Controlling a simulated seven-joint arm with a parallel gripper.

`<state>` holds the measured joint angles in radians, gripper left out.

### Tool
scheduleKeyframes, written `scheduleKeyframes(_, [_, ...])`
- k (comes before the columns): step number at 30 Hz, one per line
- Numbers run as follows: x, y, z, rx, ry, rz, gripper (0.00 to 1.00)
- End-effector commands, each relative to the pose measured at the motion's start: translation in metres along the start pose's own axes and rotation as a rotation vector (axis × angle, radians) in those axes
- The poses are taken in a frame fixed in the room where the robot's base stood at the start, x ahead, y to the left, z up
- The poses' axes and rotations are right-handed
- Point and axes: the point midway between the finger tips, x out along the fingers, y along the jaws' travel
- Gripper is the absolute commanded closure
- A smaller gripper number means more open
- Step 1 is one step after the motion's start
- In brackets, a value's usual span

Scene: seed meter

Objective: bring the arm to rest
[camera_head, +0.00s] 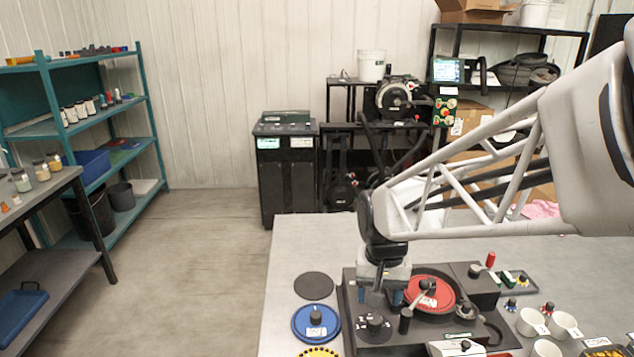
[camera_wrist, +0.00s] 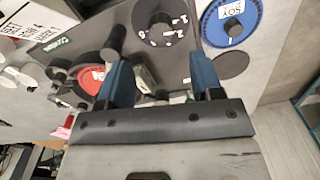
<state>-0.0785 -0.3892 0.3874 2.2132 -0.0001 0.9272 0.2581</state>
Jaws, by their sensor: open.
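My gripper (camera_head: 382,297) hangs from my white arm over the dark seed meter base (camera_head: 352,335), close to its black dial and the red disc (camera_head: 441,296). In the wrist view my gripper (camera_wrist: 160,75) shows two blue fingers spread wide apart with nothing held between them. The red disc (camera_wrist: 85,84) lies left of the fingers there, and the numbered black dial (camera_wrist: 160,17) sits beyond the fingertips. The height of the fingers above the base is hard to tell.
A blue disc (camera_head: 316,323) and a black disc (camera_head: 314,286) lie on the table left of the meter. A yellow disc (camera_head: 319,352) is cut off below. White cups (camera_head: 532,322) and small knobs stand at right. The table's back left is clear.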

Motion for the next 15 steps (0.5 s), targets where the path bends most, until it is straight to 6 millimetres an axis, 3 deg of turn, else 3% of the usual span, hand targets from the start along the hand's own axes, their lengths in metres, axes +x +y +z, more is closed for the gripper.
scheduleKeyframes(8, [-0.025,0.015,0.027,-0.029,0.048,-0.009,0.4])
scheduleKeyframes(15, [-0.055,0.039,0.077,-0.083,0.128,-0.017,0.4])
